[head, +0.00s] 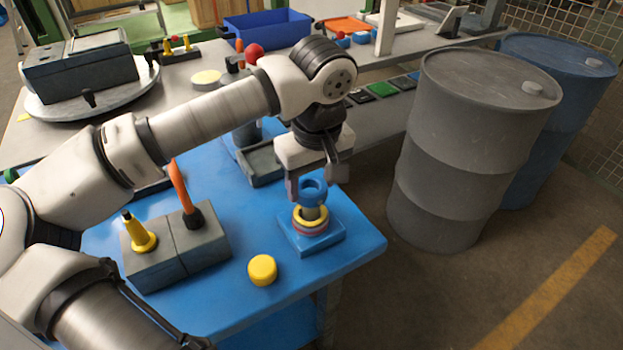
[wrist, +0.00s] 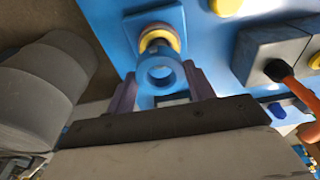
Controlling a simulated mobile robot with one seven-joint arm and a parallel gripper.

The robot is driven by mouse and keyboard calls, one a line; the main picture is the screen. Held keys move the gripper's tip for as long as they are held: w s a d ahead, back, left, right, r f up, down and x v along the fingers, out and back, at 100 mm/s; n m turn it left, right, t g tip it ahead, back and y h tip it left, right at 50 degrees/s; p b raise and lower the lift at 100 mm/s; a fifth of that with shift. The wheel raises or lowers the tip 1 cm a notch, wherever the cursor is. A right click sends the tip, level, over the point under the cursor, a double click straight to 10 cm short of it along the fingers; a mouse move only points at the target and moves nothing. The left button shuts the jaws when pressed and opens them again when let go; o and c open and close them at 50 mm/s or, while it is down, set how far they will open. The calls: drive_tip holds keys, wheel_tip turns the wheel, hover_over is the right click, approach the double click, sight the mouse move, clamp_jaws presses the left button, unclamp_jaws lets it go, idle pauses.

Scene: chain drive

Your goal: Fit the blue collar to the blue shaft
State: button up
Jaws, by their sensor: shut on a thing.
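My gripper (head: 311,184) is shut on the blue collar (head: 313,193), a ring with an open hole, which also shows in the wrist view (wrist: 143,76). The collar is held close above a short grey post (head: 311,213), which rises from a square blue base (head: 328,246). A yellow ring (head: 299,222) and a reddish ring below it sit around the post. In the wrist view the post and yellow ring (wrist: 174,41) lie beyond the collar, and blue shows through its hole. I cannot tell whether the collar touches the post top.
A yellow cap (head: 262,270) lies left of the base. A grey block (head: 177,252) with a yellow cone and an orange handle stands farther left. A grey tray (head: 262,166) lies behind. The table's right edge is close, with a grey drum (head: 470,150) beyond.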

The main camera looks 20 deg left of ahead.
sight(311, 201)
drive_tip(key=shift+f+b, duration=2.5)
drive_tip(key=shift+b, duration=0.1)
drive_tip(key=o, duration=1.4)
drive_tip(key=shift+c, duration=0.2)
drive_tip(key=shift+r, duration=0.1)
wheel_tip(311, 201, up, 14)
drive_tip(key=s+d, duration=0.1)
drive_tip(key=shift+d, duration=0.2)
drive_tip(key=shift+f, duration=0.2)
